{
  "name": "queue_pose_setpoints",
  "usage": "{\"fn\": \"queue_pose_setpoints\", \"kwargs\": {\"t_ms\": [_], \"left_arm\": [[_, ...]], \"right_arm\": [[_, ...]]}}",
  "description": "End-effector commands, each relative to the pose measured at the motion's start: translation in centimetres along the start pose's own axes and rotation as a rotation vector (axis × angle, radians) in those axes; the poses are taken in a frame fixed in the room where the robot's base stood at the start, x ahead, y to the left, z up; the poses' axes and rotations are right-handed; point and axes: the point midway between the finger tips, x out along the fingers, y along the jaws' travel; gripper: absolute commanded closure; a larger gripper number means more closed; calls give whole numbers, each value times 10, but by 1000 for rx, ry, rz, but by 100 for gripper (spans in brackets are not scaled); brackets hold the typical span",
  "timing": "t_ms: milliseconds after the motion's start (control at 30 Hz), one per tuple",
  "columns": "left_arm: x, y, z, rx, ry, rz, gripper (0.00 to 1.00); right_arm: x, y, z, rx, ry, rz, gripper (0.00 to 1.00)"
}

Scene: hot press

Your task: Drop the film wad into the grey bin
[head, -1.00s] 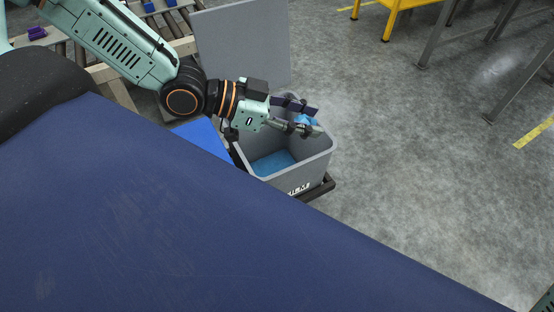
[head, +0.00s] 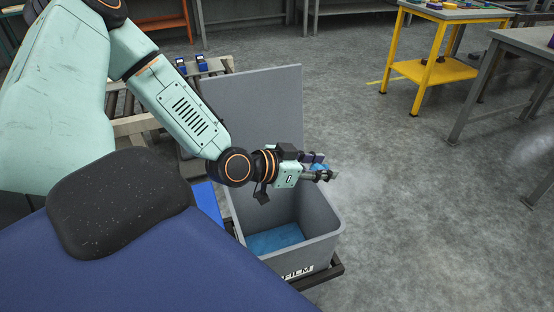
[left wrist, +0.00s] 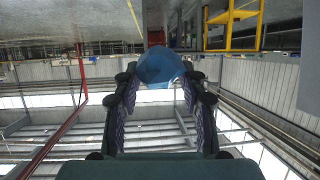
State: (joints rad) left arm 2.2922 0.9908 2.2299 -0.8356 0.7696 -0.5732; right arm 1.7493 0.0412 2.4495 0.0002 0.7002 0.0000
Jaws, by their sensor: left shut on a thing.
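The film wad (left wrist: 160,67) is a crumpled light-blue lump between the fingertips of my left gripper in the left wrist view. In the head view a small blue part of the wad (head: 319,167) shows at the fingertips. My left gripper (head: 324,172) is shut on it, pointing right, over the far right part of the grey bin as seen in the head view. The grey bin (head: 322,248) is open, with a FILM label on its front and a blue layer on its floor. The exact height of the wad above the rim is hard to tell.
A grey upright panel (head: 255,110) stands behind the bin. A dark base frame (head: 332,272) sits under it. A roller conveyor (head: 130,122) lies at left, a yellow table (head: 437,60) and grey table (head: 510,50) at back right. The floor right of the bin is clear.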

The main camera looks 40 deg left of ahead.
Motion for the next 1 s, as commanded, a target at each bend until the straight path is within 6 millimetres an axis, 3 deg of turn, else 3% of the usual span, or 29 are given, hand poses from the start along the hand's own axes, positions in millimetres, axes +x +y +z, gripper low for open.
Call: {"fn": "queue_pose_setpoints", "kwargs": {"t_ms": [33,200,400,667,1000], "left_arm": [[4,-21,24,-37,-4,-84,75],[-1,-80,68,-130,-3,-318,75],[-11,-116,96,-191,1,-462,75],[-10,-123,104,-200,3,-489,75],[3,-123,128,-200,3,-486,75]], "right_arm": [[14,0,0,-1,0,0,100],[30,0,0,-2,0,0,100],[39,0,0,-1,0,0,100],[44,0,0,-2,0,0,100],[74,0,0,-1,0,0,100]]}}
